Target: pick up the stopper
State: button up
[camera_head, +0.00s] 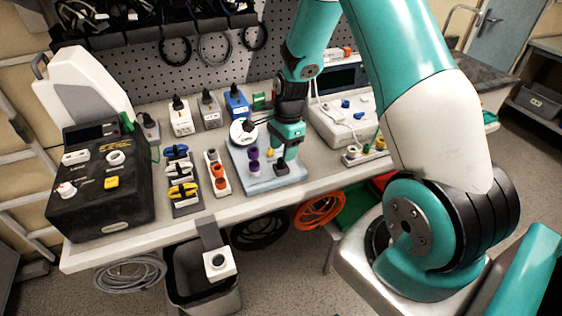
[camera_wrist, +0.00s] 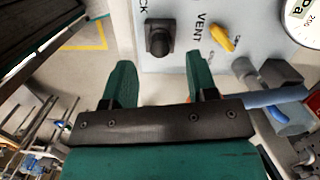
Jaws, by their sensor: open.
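A small black piece (camera_wrist: 159,40) with a square base and rounded end, which seems to be the stopper, sits on a pale blue panel (camera_wrist: 185,62) beside printed letters ending in "CK". My gripper (camera_wrist: 158,65) is open and empty. In the wrist view the piece lies just beyond the fingertips, in line with the gap between them; I cannot tell the remaining distance. In the head view my gripper (camera_head: 281,165) points down over the right part of the pale blue panel (camera_head: 262,184) and hides the piece.
A yellow lever (camera_wrist: 222,38) marked "VENT" is close to the right finger. A round gauge (camera_wrist: 304,20) and grey blocks with a blue tube (camera_wrist: 275,95) lie farther right. Purple knobs (camera_head: 253,160) stand left of my gripper. A black box (camera_head: 98,195) stands at the bench's left end.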

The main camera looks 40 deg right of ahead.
aim_at(281, 165)
jog(key=shift+a+f+p, duration=0.15)
jog(key=shift+f+p, duration=0.1)
jog(key=shift+f, duration=0.7)
jog(key=shift+a+f+p, duration=0.15)
jog(key=shift+f+p, duration=0.1)
jog(key=shift+f, duration=0.65)
grip_shut()
